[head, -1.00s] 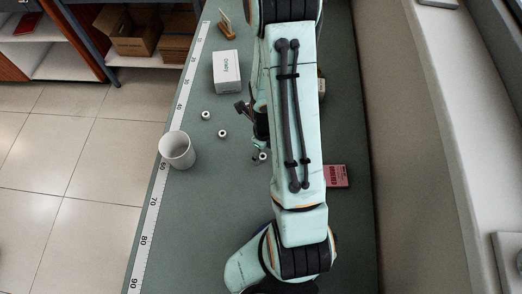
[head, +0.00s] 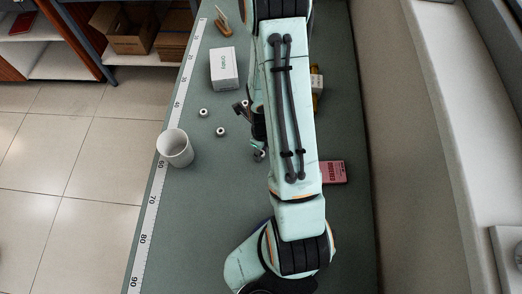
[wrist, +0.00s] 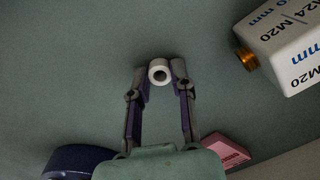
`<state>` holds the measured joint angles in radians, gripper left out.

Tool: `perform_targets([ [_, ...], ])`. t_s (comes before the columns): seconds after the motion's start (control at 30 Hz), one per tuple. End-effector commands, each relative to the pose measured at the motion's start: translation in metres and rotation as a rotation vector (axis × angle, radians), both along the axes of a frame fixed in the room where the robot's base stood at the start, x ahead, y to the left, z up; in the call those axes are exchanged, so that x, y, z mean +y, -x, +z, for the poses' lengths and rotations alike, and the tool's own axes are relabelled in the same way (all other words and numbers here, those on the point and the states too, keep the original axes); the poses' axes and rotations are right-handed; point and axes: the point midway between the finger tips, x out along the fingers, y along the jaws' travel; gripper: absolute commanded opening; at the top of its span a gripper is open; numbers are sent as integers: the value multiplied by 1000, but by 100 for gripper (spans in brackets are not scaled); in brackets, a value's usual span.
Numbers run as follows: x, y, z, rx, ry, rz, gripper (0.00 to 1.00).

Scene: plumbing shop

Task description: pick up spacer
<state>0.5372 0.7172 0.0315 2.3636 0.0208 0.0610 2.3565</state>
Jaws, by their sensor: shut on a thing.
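A small white ring-shaped spacer (wrist: 159,71) is between the two fingertips of my gripper (wrist: 160,74) in the wrist view, its dark hole facing the camera. The gripper is shut on it, with a finger against each side. In the head view, my gripper (head: 258,152) is beside the arm, low over the green bench, and mostly hidden by it; the held spacer is hard to make out there. Two similar white spacers (head: 203,113) (head: 221,131) lie apart on the bench, left of my gripper.
A white cup (head: 175,150) stands at the bench's left edge by a measuring strip (head: 150,207). A white box (head: 224,70) is farther back. A pink box (head: 333,172) lies right of the arm. The wrist view shows a printed white box (wrist: 290,45) and a brass piece (wrist: 246,60).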

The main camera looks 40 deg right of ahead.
Motion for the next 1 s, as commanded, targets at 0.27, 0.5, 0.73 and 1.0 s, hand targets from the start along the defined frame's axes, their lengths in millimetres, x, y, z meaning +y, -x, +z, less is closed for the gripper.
perform_targets([
  [0.27, -1, -1, 24, -5, 3, 0, 12],
  [0.5, -1, -1, 72, -6, 3, 0, 12],
  [0.73, 2, 7, 99, -2, 1, -11, 12],
  [1.0, -22, -33, 132, -6, 3, -48, 12],
])
